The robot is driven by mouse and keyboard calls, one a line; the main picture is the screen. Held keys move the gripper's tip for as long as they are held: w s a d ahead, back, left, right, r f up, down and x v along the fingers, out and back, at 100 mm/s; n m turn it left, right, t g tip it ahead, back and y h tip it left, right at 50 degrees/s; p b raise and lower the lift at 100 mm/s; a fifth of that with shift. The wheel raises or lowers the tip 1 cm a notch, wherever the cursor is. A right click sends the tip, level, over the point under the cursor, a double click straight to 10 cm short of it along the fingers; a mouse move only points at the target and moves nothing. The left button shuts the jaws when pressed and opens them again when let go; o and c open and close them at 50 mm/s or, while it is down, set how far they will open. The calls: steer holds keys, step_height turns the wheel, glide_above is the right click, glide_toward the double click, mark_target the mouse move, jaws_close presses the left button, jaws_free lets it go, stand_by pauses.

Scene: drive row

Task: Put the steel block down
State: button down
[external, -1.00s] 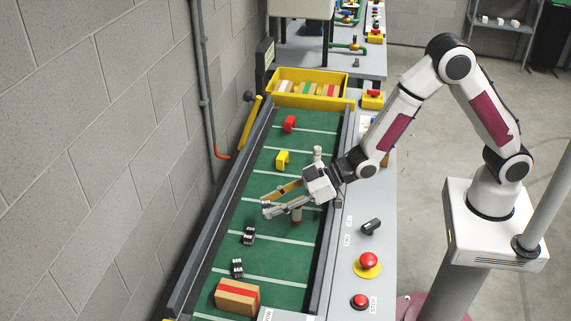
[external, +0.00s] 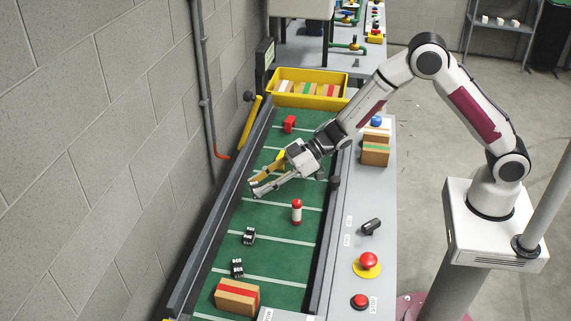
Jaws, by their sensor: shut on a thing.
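My gripper (external: 258,187) is over the green belt (external: 270,222), left of the belt's middle, with its fingers pointing down and left. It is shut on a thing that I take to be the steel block. The block is too small and too close in tone to the grey finger to make out clearly. A tan-yellow strip shows along the upper side of the fingers. The gripper looks raised above the belt, though the exact gap cannot be told. The fingers and wrist hide part of a yellow piece (external: 281,155) behind them.
On the belt are a red-and-white cylinder (external: 297,211), two small black pieces (external: 249,236) (external: 237,268), a brown box (external: 237,297) and a red piece (external: 289,124). A yellow bin (external: 307,102) stands at the far end. Red buttons (external: 369,260) line the right ledge.

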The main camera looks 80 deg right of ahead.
steer(key=shift+w+d+f, duration=0.1)
steer(key=shift+w+d, duration=0.05)
steer(key=shift+d, duration=0.45)
steer(key=n+y, duration=0.1)
steer(key=d+n+g, duration=0.1)
steer(key=shift+w+n+g+y, duration=0.25)
steer(key=shift+n+g+y, duration=0.05)
steer(key=shift+y, duration=0.1)
steer(key=shift+s+a+y, duration=0.25)
steer(key=shift+a+y, duration=0.05)
stand_by(0.5)
steer(key=shift+f, duration=3.1)
steer(key=shift+f, duration=0.1)
